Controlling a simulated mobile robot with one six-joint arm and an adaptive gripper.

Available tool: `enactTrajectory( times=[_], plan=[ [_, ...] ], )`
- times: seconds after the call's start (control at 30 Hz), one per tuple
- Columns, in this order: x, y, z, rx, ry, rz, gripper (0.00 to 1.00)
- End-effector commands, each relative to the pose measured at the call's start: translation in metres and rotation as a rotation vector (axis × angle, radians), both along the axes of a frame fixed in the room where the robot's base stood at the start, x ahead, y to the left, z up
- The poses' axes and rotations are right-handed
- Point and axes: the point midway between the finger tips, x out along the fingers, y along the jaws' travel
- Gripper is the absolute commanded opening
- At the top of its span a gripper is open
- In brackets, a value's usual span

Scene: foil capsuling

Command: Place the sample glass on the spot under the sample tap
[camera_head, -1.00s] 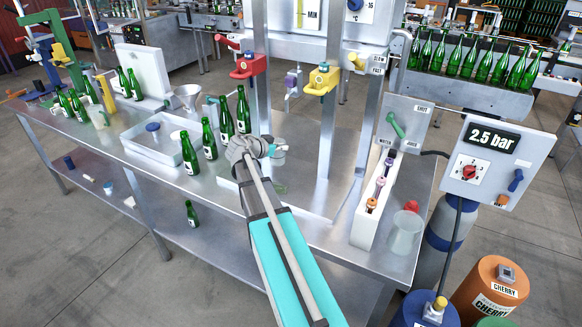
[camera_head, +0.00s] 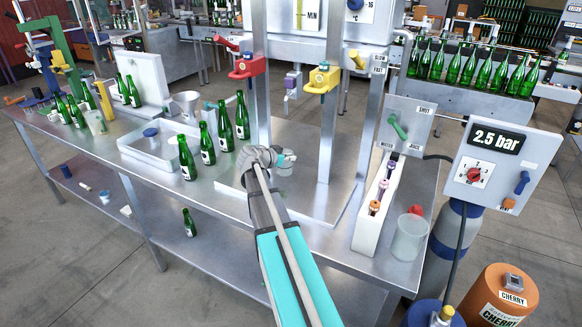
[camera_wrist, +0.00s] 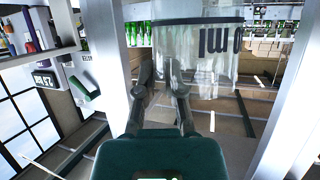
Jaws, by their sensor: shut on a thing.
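My gripper (camera_head: 284,158) is over the steel base plate (camera_head: 310,205) of the filling stand, low between its two posts. It is shut on the clear sample glass (camera_head: 285,170), which my gripper partly hides in the head view. In the wrist view the glass (camera_wrist: 200,45) is large and transparent with dark markings, seen in front of the finger ends (camera_wrist: 160,88). The small purple sample tap (camera_head: 291,84) hangs above and behind my gripper, between the red tap (camera_head: 242,68) and the yellow tap (camera_head: 322,78). The spot under it cannot be made out.
A stand post (camera_head: 328,140) rises on the right. Beyond it are a white rack (camera_head: 368,225) and a clear beaker (camera_head: 409,238).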

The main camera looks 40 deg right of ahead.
Motion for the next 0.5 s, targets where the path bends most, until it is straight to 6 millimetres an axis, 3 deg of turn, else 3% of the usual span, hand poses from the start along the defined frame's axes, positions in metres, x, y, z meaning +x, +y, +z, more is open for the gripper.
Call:
enactTrajectory(
  times=[0.5],
  plan=[
    [0.001,-0.008,-0.035,0.0,0.0,0.0,0.0]
  ],
)
